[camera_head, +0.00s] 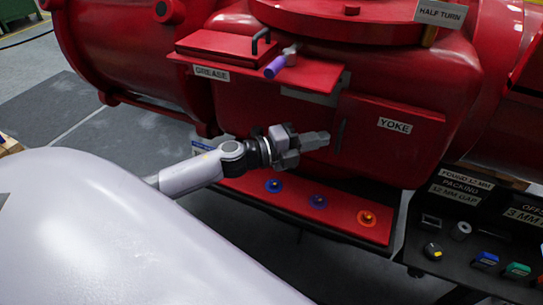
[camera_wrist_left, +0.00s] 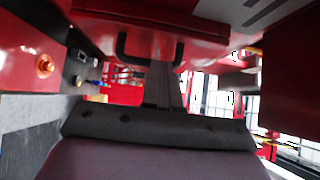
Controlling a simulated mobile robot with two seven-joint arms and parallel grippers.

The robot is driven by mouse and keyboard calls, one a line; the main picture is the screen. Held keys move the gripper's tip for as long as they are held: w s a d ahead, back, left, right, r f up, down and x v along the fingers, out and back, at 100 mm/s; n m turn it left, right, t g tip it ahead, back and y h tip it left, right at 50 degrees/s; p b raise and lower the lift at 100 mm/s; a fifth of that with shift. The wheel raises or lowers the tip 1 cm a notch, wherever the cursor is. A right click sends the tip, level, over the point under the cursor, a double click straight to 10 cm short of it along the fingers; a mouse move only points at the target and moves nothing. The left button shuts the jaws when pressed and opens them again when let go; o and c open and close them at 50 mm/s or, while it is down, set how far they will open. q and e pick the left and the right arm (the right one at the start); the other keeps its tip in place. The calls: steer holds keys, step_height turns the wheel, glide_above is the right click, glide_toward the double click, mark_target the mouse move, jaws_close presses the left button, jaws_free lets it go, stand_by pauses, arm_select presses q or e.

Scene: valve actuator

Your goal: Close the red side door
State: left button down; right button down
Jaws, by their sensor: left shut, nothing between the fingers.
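A red panel labelled YOKE (camera_head: 400,148), seemingly the side door, is on the front of the red valve body in the head view. A dark upright handle (camera_head: 340,135) is at its left edge. I cannot tell how far the panel stands open. My left gripper (camera_head: 326,139) is shut and empty, its tips just left of this handle; whether they touch cannot be told. In the left wrist view, the shut fingers (camera_wrist_left: 166,85) point ahead beneath a red panel with a black handle (camera_wrist_left: 128,46). My right gripper is not in view.
A red shelf (camera_head: 330,212) with several coloured ring fittings juts out below the gripper. Above are the GREASE ledge (camera_head: 315,72) and a purple-handled tool (camera_head: 275,67). A dark bench (camera_head: 470,250) with small parts stands at the right.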

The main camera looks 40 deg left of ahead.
arm_select(q)
steer(key=b+v, duration=0.1)
steer(key=v, duration=0.9)
steer(key=shift+b, duration=0.35)
steer(key=shift+d, duration=0.1)
steer(key=shift+s, duration=0.1)
steer(key=s+d+f+n+g+y+p, duration=0.2)
steer(key=s+d+f+n+y, duration=0.2)
steer(key=s+f+n, duration=0.3)
steer(key=s+d+f+n+g+y+p, duration=0.2)
steer(key=s+d+f+n+y, duration=0.2)
steer(key=s+f+n, duration=0.4)
step_height(320, 180, down, 4)
steer(key=n, duration=0.7)
steer(key=shift+d+n, duration=0.15)
steer(key=shift+n, duration=0.15)
